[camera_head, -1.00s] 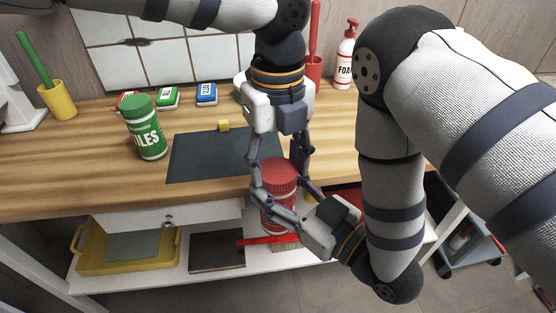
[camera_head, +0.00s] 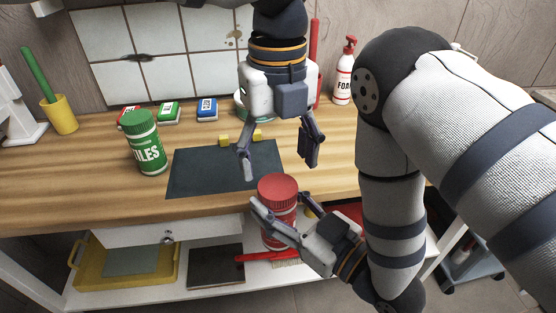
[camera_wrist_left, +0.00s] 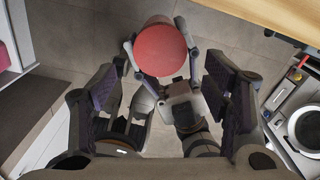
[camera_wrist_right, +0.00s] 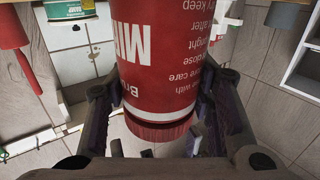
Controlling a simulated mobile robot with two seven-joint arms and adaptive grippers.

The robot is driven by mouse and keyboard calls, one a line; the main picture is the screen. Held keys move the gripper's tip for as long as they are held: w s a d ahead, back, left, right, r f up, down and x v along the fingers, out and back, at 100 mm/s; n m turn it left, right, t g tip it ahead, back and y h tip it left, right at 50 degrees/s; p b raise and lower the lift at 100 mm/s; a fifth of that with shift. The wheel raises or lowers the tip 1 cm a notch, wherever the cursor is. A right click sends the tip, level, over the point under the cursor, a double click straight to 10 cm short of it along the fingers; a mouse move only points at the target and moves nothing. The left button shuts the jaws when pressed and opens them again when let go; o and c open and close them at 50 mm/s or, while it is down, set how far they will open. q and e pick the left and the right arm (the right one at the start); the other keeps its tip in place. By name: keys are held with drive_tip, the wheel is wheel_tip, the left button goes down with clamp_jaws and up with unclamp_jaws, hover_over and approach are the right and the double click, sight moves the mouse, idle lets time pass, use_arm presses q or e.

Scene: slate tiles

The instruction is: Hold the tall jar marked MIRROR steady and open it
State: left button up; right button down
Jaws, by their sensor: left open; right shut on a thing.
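The tall red jar (camera_head: 268,230) is upright in front of the counter's edge, its red lid (camera_head: 277,188) on top. In the right wrist view the jar (camera_wrist_right: 165,60) shows upside down, with part of a white "MIR" label and its lid (camera_wrist_right: 160,130) lowest. My right gripper (camera_head: 281,208) is shut around the jar from the side. My left gripper (camera_head: 278,167) is open and empty above the lid, apart from it. In the left wrist view the lid (camera_wrist_left: 162,50) lies beyond the open fingers.
A green jar (camera_head: 146,150) stands on the counter left of a dark mat (camera_head: 210,175). Small yellow blocks (camera_head: 223,140), coloured boxes (camera_head: 168,113) and a soap bottle (camera_head: 344,75) are behind. A shelf with a yellow tray (camera_head: 85,270) and red brush (camera_head: 270,258) lies below.

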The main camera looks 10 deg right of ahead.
sight(278, 185)
use_arm(q)
drive_tip(key=m, duration=0.5)
drive_tip(key=shift+w+r, duration=0.1)
drive_tip(key=shift+r, duration=0.25)
drive_tip(key=m, duration=0.4)
drive_tip(key=shift+r, duration=0.3)
drive_tip(key=m, duration=0.6)
drive_tip(key=shift+w+r, duration=0.15)
drive_tip(key=shift+r, duration=0.25)
drive_tip(key=m, duration=0.5)
drive_tip(key=shift+r, duration=0.35)
drive_tip(key=shift+f+m, duration=0.3)
drive_tip(key=shift+m, duration=0.1)
wheel_tip(278, 185, down, 7)
drive_tip(key=shift+f, duration=0.2)
drive_tip(key=c, duration=1.2)
drive_tip(key=shift+n, duration=0.8)
drive_tip(key=shift+r, duration=0.15)
